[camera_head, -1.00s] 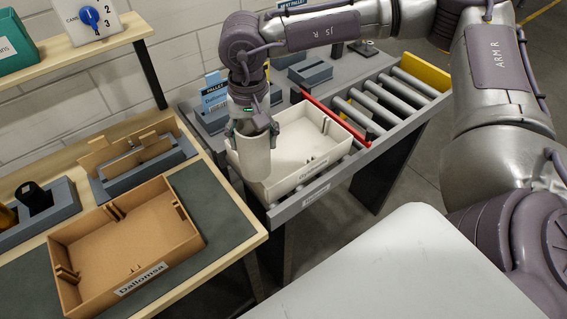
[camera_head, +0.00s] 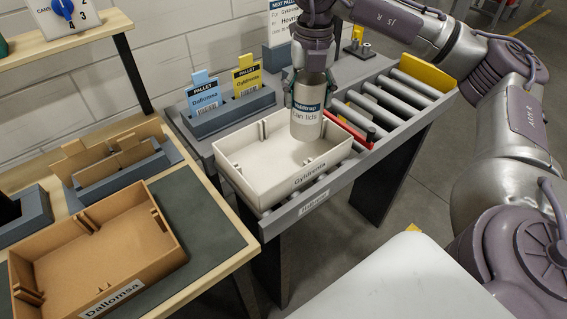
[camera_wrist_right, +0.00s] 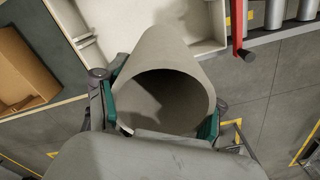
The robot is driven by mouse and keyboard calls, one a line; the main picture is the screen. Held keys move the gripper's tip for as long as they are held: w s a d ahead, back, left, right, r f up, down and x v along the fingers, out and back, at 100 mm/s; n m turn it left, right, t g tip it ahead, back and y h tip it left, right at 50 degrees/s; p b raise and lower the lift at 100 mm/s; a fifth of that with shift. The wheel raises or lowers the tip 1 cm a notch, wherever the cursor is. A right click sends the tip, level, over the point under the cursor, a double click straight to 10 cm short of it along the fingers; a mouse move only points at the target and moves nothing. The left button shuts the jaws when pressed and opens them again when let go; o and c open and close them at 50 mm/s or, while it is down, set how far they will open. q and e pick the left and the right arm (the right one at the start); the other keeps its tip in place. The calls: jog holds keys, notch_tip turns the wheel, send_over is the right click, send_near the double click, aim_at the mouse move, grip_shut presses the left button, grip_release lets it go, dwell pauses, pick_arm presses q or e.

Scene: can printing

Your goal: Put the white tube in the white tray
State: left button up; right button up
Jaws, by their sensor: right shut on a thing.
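The white tube (camera_head: 306,116) is upright with a label reading "can lids" facing the head camera. My right gripper (camera_head: 307,97) is shut on its upper part. In the right wrist view the tube (camera_wrist_right: 165,60) shows its open end between the green finger pads of the gripper (camera_wrist_right: 160,110). My left gripper is not in view.
A brown tray (camera_head: 160,262) labelled "Dallomsa" lies on the wooden bench at left. A grey holder (camera_head: 225,118) with blue and yellow pallet cards stands behind the white tray. A red bar (camera_head: 350,131) crosses the conveyor right of the tray. Bare rollers (camera_head: 400,100) extend beyond it.

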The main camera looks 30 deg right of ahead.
pick_arm(q)
jog(key=p, duration=0.1)
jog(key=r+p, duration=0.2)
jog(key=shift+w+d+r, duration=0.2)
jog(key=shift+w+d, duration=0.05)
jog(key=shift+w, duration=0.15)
pick_arm(e)
jog(key=w+a+f+m, duration=0.3)
jog(key=w+f+m, duration=0.4)
jog(key=f, duration=0.4)
jog(key=shift+w, duration=0.5)
jog(key=shift+a, duration=0.1)
jog(key=o, duration=1.4)
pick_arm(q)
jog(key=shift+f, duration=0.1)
